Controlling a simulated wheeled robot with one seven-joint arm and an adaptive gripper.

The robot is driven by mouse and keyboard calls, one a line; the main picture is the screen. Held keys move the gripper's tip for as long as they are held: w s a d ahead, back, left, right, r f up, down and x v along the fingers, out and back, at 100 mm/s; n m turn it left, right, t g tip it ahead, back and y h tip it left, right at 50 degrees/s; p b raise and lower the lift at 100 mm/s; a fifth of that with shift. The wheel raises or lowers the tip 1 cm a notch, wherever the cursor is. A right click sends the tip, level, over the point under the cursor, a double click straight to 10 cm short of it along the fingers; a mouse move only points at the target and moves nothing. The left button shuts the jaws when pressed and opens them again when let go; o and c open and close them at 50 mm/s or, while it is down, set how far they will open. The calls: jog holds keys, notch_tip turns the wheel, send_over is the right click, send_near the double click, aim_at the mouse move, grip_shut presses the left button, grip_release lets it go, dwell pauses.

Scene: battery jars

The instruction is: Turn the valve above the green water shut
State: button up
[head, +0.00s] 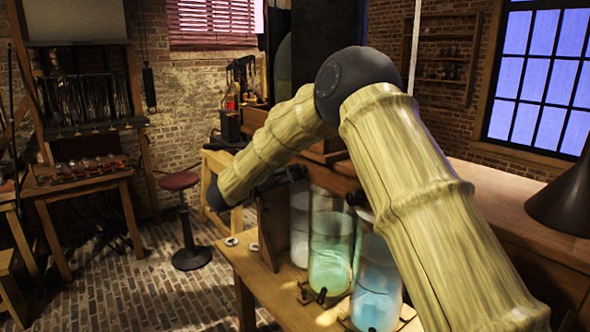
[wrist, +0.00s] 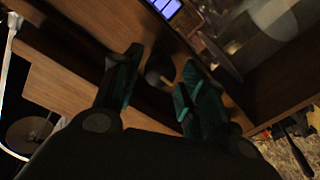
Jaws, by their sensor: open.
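The glass jar of green water (head: 329,270) stands on a wooden bench in the head view, between a pale, whitish jar and a jar of blue water. My arm crosses in front of the wooden frame above the jars, and I cannot clearly make out the valve above the green water there. In the wrist view my gripper (wrist: 162,62) is open, with its two teal-padded fingers apart. A small dark rounded thing (wrist: 153,77) shows between the fingers against brown wood; it may be a valve knob, but it is too dark to tell. I see no contact with it.
The blue-water jar (head: 376,290) is right of the green one, and the whitish jar (head: 299,228) is left. A dark knob (head: 356,198) sits near the blue jar's top. A red-topped stool (head: 180,181) stands left on open brick floor.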

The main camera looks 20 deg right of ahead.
jog(key=shift+p+x, duration=0.35)
jog(key=shift+x, duration=1.1)
jog(key=c, duration=0.8)
jog(key=shift+o, duration=0.2)
